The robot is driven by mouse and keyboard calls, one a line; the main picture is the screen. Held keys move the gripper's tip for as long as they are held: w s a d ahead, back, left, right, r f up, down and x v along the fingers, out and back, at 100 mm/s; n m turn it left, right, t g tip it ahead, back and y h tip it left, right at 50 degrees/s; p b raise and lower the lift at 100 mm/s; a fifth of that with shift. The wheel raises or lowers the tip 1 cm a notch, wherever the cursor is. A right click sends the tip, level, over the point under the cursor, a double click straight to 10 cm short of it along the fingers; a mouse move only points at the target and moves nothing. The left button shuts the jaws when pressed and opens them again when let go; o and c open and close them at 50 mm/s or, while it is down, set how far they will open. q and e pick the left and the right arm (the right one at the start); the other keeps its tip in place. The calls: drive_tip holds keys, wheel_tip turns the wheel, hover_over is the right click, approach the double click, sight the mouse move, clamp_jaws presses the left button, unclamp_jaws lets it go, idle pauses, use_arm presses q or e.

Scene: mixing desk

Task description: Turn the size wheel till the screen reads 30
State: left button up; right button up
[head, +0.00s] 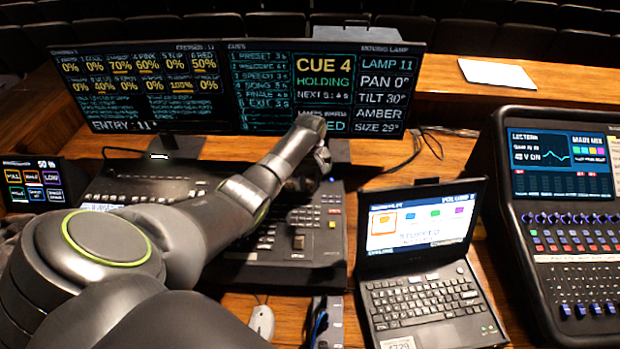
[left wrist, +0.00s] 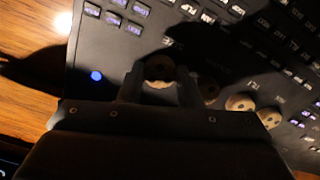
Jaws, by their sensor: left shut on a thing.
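The right-hand screen (head: 384,93) shows a moving lamp panel for lamp 11, with pan 0°, tilt 30°, amber and size 29°. My left gripper (head: 322,160) reaches over the right part of the lighting desk (head: 290,255), below that screen. In the left wrist view its two fingers (left wrist: 161,84) stand on either side of a round wheel (left wrist: 159,68) at the end of a row and are shut on it. My right gripper is not in view.
Other wheels (left wrist: 240,102) sit close beside the held one. A laptop (head: 424,285) and a sound mixer (head: 575,230) stand to the right. A mouse (head: 261,320) lies in front of the desk, and white paper (head: 497,73) lies at the back right.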

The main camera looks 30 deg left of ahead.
sight(310, 185)
use_arm(q)
drive_tip(key=shift+m, duration=0.4)
drive_tip(key=o, duration=1)
drive_tip(key=shift+r, duration=0.65)
wheel_tip(310, 185, up, 16)
drive_tip(key=shift+r, duration=0.15)
